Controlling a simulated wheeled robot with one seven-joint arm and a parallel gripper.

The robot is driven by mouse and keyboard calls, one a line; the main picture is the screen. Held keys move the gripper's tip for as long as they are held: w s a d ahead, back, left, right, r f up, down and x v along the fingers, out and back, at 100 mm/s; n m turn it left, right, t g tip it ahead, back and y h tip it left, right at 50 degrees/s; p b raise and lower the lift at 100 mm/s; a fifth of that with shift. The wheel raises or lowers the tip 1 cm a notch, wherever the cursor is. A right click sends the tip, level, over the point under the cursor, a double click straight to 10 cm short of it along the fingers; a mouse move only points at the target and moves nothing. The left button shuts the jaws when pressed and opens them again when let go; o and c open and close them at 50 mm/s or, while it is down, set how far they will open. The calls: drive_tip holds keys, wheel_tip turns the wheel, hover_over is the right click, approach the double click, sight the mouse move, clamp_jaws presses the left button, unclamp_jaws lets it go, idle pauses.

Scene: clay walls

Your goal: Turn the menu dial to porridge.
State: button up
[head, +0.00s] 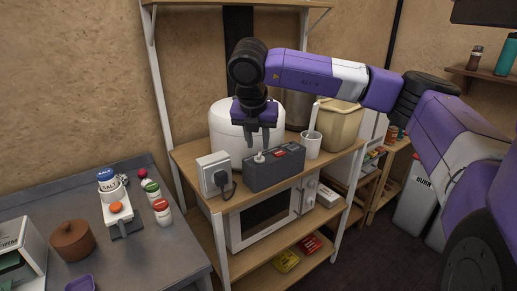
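My gripper (259,146) points down over a dark grey box (275,173) on the upper wooden shelf. Its two fingers are apart, with nothing seen held between them. A small white knob (259,157) on the box's top lies just below the fingertips; I cannot tell if they touch it. A red switch (280,153) is beside the knob. A large rounded white appliance (222,128), perhaps a cooker, stands behind my gripper, which covers part of its front. No marked menu dial or word "porridge" is readable.
A white socket box (214,174) with a black plug stands left of the grey box. A white cup (311,145) and a tan bin (337,124) stand right. A microwave (266,214) is below. A grey table (150,245) with jars and a pot is at left.

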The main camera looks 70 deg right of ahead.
drive_tip(key=shift+v, duration=1.9)
